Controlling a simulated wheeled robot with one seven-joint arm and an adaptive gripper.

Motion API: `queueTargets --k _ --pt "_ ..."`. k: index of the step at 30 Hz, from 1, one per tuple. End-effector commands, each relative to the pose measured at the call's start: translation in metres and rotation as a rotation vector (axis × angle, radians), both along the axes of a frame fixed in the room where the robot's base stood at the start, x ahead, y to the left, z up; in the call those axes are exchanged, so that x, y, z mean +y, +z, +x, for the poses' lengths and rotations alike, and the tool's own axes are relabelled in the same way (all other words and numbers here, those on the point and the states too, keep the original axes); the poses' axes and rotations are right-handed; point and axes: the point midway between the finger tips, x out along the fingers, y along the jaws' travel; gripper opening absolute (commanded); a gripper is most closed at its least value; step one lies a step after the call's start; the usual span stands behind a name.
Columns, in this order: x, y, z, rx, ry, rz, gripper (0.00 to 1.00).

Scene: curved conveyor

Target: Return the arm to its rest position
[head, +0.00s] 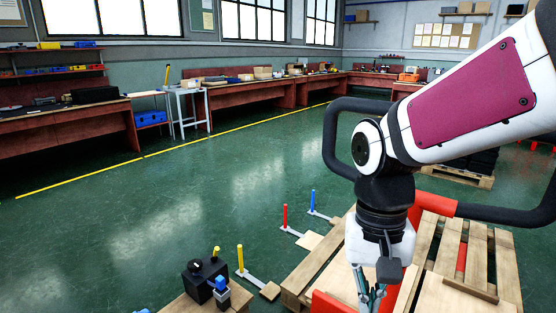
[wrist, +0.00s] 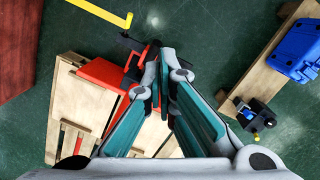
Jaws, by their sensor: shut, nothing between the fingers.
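My arm with its white links and a dark red panel fills the right of the head view and bends down at a black joint. My gripper (head: 369,296) hangs low at the bottom edge of that view, over the pallet area, and is partly cut off. In the wrist view my gripper (wrist: 160,82) shows its green and grey fingers running together at the tips. The fingers are shut with nothing held between them.
A wooden pallet (head: 478,250) and a red frame piece (head: 330,304) lie close around my gripper. A black box (head: 203,278) stands on wood at lower left. A blue crate (wrist: 298,50) shows in the wrist view. Open green floor (head: 190,205) lies left, with workbenches (head: 245,95) beyond.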

Motion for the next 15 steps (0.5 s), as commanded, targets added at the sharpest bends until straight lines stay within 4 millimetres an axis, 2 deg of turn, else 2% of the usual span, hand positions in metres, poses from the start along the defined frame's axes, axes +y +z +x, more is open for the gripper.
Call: queueTargets --k 1,6,9,15 --pt "-0.009 0.011 -0.014 -0.018 0.009 0.017 0.00" --pt "-0.030 0.034 -0.062 -0.064 0.068 0.049 0.00" --pt "-0.040 0.042 -0.089 -0.089 0.101 0.055 0.00" --pt "-0.050 0.046 -0.130 -0.129 0.148 0.048 0.00"
